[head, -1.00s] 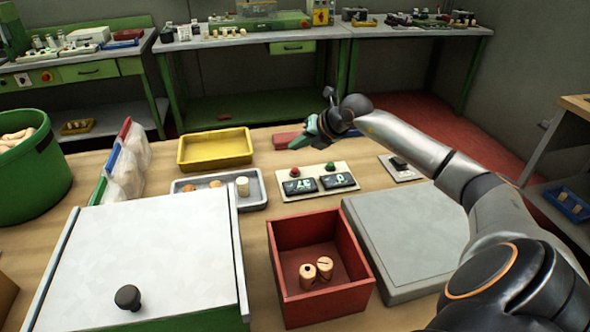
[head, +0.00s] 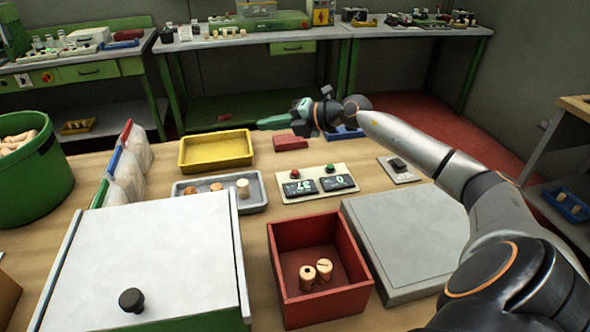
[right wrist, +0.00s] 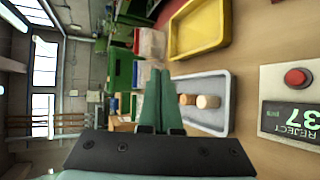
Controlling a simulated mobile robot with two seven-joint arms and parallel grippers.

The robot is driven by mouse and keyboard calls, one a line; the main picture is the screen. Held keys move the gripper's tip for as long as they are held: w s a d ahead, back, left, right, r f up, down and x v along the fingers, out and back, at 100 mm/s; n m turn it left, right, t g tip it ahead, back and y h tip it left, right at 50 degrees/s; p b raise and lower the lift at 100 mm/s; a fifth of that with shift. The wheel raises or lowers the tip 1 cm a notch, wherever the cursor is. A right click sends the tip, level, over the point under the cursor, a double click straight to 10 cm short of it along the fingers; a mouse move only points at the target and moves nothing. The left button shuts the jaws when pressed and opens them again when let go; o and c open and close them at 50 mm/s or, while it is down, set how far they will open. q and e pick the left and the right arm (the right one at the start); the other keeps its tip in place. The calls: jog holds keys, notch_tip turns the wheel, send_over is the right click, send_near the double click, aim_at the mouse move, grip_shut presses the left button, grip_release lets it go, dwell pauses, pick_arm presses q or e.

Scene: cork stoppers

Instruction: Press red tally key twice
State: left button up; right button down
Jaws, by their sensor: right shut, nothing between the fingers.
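The red tally key (head: 294,174) stands on a pale counter panel (head: 318,196) in the middle of the table. It also shows at the right of the right wrist view (right wrist: 298,77), above a display (right wrist: 290,122) reading 37, labelled REJECT. A green key (head: 330,168) stands to its right, above a second display (head: 339,182) that seems to read 0. My right gripper (head: 262,124) is shut and empty, in the air beyond the panel and pointing left. Its closed fingers show in the right wrist view (right wrist: 158,98), apart from the red key. My left gripper is not in view.
A yellow tray (head: 215,150) and a grey tray (head: 220,207) with corks lie left of the panel. A red box (head: 318,225) with two corks stands in front, beside a grey slab (head: 405,245). A red block (head: 290,142) lies behind the panel.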

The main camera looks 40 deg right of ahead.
notch_tip(320, 180, up, 10)
jog(key=w+d+m+t+p, duration=0.1)
jog(key=w+d+m+t, duration=0.1)
jog(key=m+t, duration=0.45)
jog(key=w+d+m+h+p, duration=0.15)
jog(key=d+m+h, duration=0.5)
jog(key=m, duration=0.75)
jog(key=s+d+f+m+g+h+p, duration=0.1)
jog(key=s+d+f+m+g+h, duration=0.1)
jog(key=d+f+m+g, duration=0.45)
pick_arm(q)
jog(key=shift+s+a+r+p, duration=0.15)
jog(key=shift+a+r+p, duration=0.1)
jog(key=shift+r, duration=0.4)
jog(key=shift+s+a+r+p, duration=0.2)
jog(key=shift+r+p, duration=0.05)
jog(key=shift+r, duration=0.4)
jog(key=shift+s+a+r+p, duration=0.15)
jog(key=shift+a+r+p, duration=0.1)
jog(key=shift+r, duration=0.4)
pick_arm(e)
jog(key=s+a+f+m+g+y, duration=0.3)
jog(key=s+a+f+m+y, duration=0.1)
jog(key=a+f+m, duration=0.2)
jog(key=shift+s+a+f, duration=0.2)
jog(key=shift+a+f, duration=0.6)
jog(key=shift+a, duration=0.4)
